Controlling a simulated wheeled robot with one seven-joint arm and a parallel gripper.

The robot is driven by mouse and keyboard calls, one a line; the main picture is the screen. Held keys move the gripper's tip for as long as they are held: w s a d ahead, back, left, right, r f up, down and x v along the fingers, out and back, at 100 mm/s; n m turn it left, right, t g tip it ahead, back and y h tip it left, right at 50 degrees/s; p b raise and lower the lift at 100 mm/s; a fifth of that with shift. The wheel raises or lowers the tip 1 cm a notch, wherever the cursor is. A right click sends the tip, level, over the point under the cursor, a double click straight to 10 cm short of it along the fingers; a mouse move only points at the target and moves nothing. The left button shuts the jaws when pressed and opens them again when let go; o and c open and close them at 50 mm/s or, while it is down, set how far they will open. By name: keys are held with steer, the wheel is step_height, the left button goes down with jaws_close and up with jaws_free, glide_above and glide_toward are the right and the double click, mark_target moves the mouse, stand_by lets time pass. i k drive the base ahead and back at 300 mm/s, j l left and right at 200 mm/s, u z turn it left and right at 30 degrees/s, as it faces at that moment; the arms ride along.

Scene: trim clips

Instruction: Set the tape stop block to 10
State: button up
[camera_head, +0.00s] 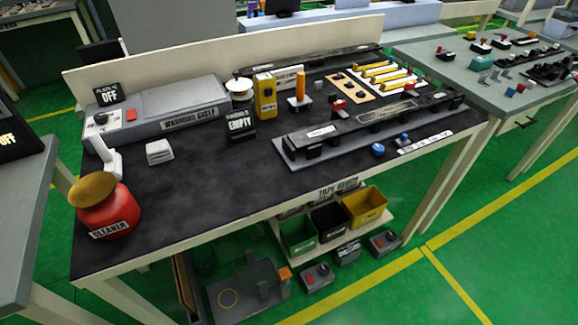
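I cannot make out for certain which thing is the tape stop block, nor any number 10. A white strip with dark print (425,142) lies at the right front of the black-topped bench; its print is too small to read. A small blue piece (404,138) sits by the strip's left part, in front of the long dark rail (365,123). A rounder blue piece (378,150) stands further left, near the bench's front edge. A sign starting with "TAPE" (338,188) hangs below the front edge. My gripper is not in view.
On the bench (215,180) stand a red cleaner pot (107,215), a grey warming shelf (175,108), a sign reading "EMPTY" (240,124) and a yellow box (265,97). The left middle of the top is mostly clear. Bins (365,206) sit underneath.

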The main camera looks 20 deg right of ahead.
mark_target(403, 142)
steer(key=l, duration=0.9)
steer(key=k+l, duration=0.15)
steer(key=l, duration=0.75)
steer(key=i+u, duration=0.05)
